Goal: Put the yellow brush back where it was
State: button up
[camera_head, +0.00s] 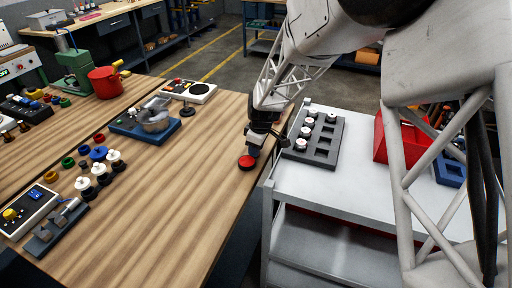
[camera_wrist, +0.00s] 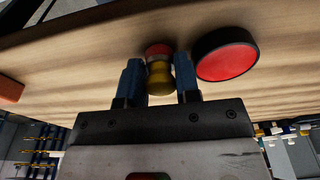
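In the wrist view, a short yellow piece with a pale band and a red end, which looks like the yellow brush (camera_wrist: 159,80), is between the two blue fingers of my gripper (camera_wrist: 160,78). The fingers press close on both its sides. In the head view, my gripper (camera_head: 256,146) points down at the right edge of the wooden table (camera_head: 165,200), and the brush cannot be made out there. A red disc with a black rim (camera_head: 247,162) lies on the table just beside the gripper. It also shows in the wrist view (camera_wrist: 228,54), apart from the fingers.
A grey cart (camera_head: 340,190) stands right of the table and carries a dark tray (camera_head: 326,146) of round parts and a red bin (camera_head: 379,138). A blue fixture (camera_head: 128,124), a red pot (camera_head: 104,80) and several knobs stand farther left. The table's front middle is clear.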

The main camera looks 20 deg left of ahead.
jog(key=shift+o, duration=0.4)
jog(key=shift+r, duration=0.1)
notch_tip(320, 180, up, 12)
jog(key=d, duration=0.1)
jog(key=shift+d, duration=0.4)
dwell(0.9)
